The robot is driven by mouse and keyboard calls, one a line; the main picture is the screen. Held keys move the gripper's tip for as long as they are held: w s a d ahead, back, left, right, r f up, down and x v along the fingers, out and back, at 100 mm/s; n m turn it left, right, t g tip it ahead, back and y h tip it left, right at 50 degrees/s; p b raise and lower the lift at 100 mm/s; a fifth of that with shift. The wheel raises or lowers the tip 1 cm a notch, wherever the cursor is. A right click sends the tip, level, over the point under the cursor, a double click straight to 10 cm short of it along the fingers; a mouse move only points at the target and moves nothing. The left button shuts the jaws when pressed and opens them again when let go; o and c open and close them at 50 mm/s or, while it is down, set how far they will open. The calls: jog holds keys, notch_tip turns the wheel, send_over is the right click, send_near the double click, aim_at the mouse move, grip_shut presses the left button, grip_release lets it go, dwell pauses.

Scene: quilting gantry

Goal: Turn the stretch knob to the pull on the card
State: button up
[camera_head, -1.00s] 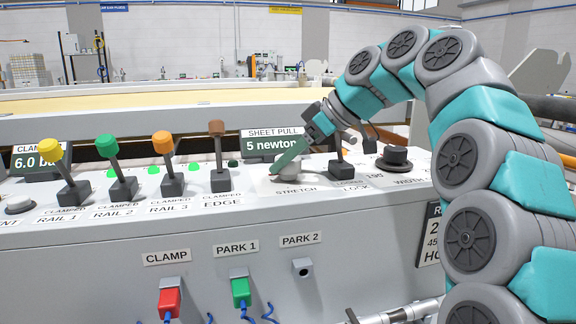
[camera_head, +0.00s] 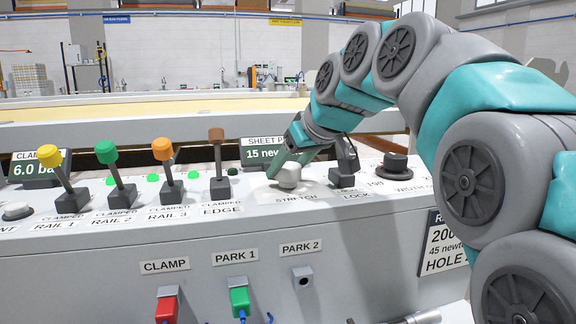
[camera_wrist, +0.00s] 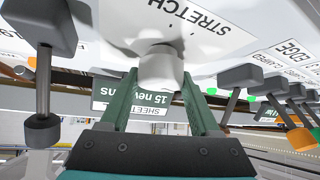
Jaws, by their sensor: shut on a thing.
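The stretch knob (camera_head: 290,176) is a pale grey round knob above the STRETCH label on the sloped panel. It also shows in the wrist view (camera_wrist: 160,68), between the two green fingers. My gripper (camera_head: 280,168) is shut on the knob, with the arm reaching in from the right.
A black lock lever (camera_head: 345,172) stands close right of the knob, and a black width knob (camera_head: 396,168) beyond it. The brown edge lever (camera_head: 218,165) and the orange, green and yellow rail levers stand to the left. A clamp display (camera_head: 38,168) reads 6.0.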

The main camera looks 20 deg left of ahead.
dwell(0.3)
jog(key=o, duration=1.4)
jog(key=shift+c, duration=0.2)
jog(key=shift+d+r, duration=0.1)
jog(key=shift+r, duration=0.05)
jog(key=v, duration=0.7)
jog(key=shift+s+d+r, duration=0.15)
jog(key=shift+r, duration=0.05)
